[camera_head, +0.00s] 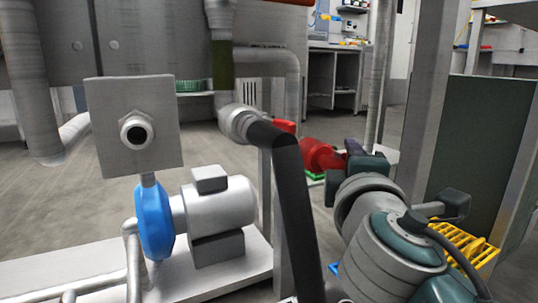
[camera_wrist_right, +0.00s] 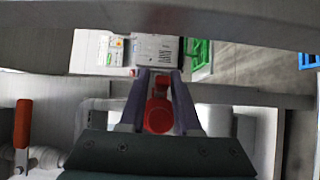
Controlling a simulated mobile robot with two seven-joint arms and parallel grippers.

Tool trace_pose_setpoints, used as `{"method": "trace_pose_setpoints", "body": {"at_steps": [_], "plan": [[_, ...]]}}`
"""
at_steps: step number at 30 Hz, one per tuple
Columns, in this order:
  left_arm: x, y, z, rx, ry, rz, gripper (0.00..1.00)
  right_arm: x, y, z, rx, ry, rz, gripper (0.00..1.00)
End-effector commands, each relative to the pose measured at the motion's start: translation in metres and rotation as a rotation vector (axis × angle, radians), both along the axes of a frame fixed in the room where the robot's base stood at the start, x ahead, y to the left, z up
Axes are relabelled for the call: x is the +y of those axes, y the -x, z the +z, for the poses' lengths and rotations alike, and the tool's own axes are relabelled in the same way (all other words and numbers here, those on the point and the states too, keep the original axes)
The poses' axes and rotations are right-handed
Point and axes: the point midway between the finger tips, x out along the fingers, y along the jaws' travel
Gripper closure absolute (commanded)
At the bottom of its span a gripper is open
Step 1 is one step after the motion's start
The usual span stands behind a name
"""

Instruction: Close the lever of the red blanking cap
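The red blanking cap (camera_head: 320,155) shows in the middle of the head view, just left of my right gripper (camera_head: 347,160). In the right wrist view the red cap (camera_wrist_right: 158,115) fills the gap between the two dark fingers of my right gripper (camera_wrist_right: 160,78). The fingers lie against its left and right sides. The cap's far side is hidden, and I cannot clearly tell its lever from its body. My left gripper is not in either view.
A blue and grey pump (camera_head: 215,205) is at front left. A post (camera_head: 418,100) rises at right.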

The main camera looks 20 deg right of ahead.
Motion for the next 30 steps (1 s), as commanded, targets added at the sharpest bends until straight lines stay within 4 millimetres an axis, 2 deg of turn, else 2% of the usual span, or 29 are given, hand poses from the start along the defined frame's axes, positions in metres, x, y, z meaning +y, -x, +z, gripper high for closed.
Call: {"method": "trace_pose_setpoints", "body": {"at_steps": [1, 4, 14, 17, 24, 30], "plan": [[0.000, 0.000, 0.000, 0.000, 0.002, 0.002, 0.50, 0.000, 0.000, 0.000, 0.001, -0.001, -0.001, 0.62], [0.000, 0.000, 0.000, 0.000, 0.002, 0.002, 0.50, -0.001, 0.000, -0.001, 0.002, -0.001, -0.003, 0.50], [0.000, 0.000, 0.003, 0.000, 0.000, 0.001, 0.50, 0.001, 0.005, -0.001, 0.006, 0.000, -0.005, 0.50], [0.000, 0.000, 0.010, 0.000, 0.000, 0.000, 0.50, 0.008, 0.017, 0.000, 0.008, -0.001, -0.004, 0.50], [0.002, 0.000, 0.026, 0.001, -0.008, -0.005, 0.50, 0.035, 0.059, 0.000, 0.008, 0.000, -0.003, 0.50], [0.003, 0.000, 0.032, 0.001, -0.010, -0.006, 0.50, 0.049, 0.081, -0.001, 0.004, -0.001, -0.003, 0.50]]}}
